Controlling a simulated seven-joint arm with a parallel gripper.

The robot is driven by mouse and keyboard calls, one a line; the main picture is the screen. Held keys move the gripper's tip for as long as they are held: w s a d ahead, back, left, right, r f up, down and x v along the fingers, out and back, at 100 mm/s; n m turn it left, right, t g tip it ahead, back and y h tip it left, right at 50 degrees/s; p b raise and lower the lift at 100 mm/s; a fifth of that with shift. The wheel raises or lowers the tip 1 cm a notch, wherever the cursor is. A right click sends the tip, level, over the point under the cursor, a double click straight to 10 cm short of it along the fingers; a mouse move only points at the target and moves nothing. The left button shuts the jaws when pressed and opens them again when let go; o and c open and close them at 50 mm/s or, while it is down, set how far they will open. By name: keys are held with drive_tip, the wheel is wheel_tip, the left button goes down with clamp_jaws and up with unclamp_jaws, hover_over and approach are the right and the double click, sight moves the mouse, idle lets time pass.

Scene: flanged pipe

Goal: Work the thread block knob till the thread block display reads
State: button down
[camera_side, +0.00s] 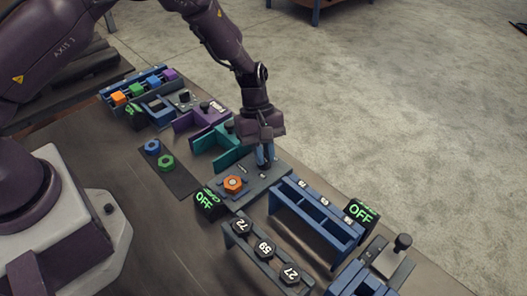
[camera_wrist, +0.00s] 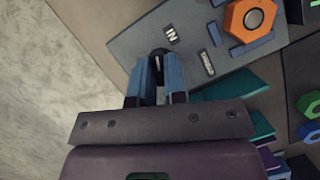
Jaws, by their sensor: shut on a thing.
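The grey plate (camera_side: 218,190), which I take to be the thread block, carries an orange hex nut (camera_side: 233,184). In the wrist view the plate (camera_wrist: 135,48) shows a white "IN" label (camera_wrist: 171,35), and the nut shows too (camera_wrist: 250,20). A small black knob (camera_wrist: 160,52) stands near the plate's edge. My gripper (camera_side: 265,162) points down over the plate's far end; its blue fingers (camera_wrist: 159,75) are shut on the knob, which they partly hide. A black display (camera_side: 209,203) beside the plate reads "OFF" in green.
A blue slotted rack (camera_side: 315,222) and another "OFF" display (camera_side: 362,211) stand to the right. A stand with black hex pieces numbered 72, 59 and 27 (camera_side: 264,249) is in front. Teal (camera_side: 222,150) and purple (camera_side: 196,120) fixtures stand close on the left.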

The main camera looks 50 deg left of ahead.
drive_tip(key=m, duration=0.2)
drive_tip(key=m+g+y, duration=0.1)
drive_tip(key=m, duration=0.2)
drive_tip(key=shift+w+d+f+g, duration=0.1)
drive_tip(key=shift+d+f+g, duration=0.1)
drive_tip(key=shift+g, duration=0.1)
drive_tip(key=shift+m, duration=0.3)
drive_tip(key=c, duration=1.2)
unclamp_jaws()
drive_tip(key=shift+o, duration=0.2)
drive_tip(key=shift+a, duration=0.1)
drive_tip(key=shift+r, duration=0.1)
drive_tip(key=v, duration=1.3)
drive_tip(key=shift+w, duration=0.1)
